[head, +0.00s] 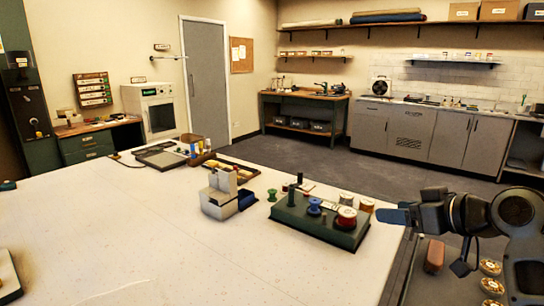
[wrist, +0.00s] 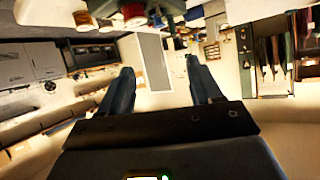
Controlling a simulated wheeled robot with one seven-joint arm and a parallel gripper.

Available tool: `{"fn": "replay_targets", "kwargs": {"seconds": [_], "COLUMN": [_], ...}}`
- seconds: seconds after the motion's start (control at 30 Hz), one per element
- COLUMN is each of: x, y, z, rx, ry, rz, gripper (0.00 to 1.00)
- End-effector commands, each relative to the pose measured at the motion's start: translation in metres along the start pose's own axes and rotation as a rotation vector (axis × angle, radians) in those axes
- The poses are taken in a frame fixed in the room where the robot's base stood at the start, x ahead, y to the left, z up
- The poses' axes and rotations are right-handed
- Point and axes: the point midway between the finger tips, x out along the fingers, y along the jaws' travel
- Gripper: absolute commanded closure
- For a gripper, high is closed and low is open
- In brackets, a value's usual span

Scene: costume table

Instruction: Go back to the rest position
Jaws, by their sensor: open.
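My gripper (head: 391,216) is at the right side of the head view, pointing left over the right edge of the white table (head: 150,230). It is raised beside a green block (head: 300,222) that carries several thread spools. In the wrist view my gripper (wrist: 160,78) shows two dark fingers spread apart with nothing between them. The wrist picture looks upside down, with spools at its top edge. A blue spool (head: 314,206) and a red spool (head: 346,218) stand on the green block.
A white box-like holder (head: 218,205) and a green spool (head: 272,195) stand left of the green block. Trays and small items lie farther back. The front and left of the table are mostly bare. A reddish-brown object (head: 434,256) and spools (head: 491,267) show below my arm.

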Motion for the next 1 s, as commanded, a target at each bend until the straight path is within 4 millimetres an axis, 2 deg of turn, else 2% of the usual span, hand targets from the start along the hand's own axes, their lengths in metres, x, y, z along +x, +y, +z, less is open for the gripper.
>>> {"fn": "replay_targets", "kwargs": {"seconds": [0.27, 0.4, 0.53, 0.77, 1.0], "x": [0.01, 0.008, -0.003, -0.042, -0.104], "y": [-0.026, -0.049, -0.072, -0.114, -0.157], "z": [0.065, 0.117, 0.164, 0.236, 0.293], "rx": [0.103, 0.172, 0.226, 0.287, 0.3], "ry": [0.03, 0.05, 0.068, 0.092, 0.112], "rz": [0.06, 0.118, 0.179, 0.286, 0.385], "gripper": [0.36, 0.36, 0.36, 0.36, 0.36]}}
